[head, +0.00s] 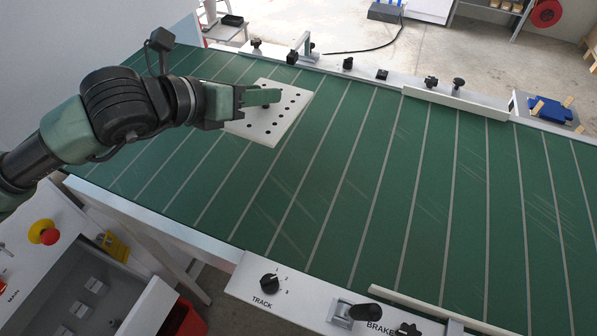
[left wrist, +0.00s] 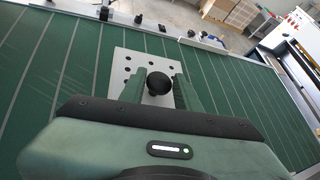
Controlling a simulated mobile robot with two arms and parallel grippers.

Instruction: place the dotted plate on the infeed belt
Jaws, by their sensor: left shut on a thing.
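The dotted plate (head: 290,108) is a pale square plate with dark round dots, at the left part of the green infeed belt (head: 330,200) in the head view. My left gripper (head: 272,97) is over the plate and shut on its dark knob. In the left wrist view the plate (left wrist: 126,62) lies beyond the fingers, with the round black knob (left wrist: 158,83) between them. The plate appears flat on or just above the belt; I cannot tell if it touches. My right gripper is not in view.
The belt has pale cross lines and wide free room to the right. A far rail (head: 455,103) carries knobs and a clamp. The near rail holds a TRACK dial (head: 269,283) and BRAKE lever (head: 366,312). A blue part (head: 550,110) stands at the far right.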

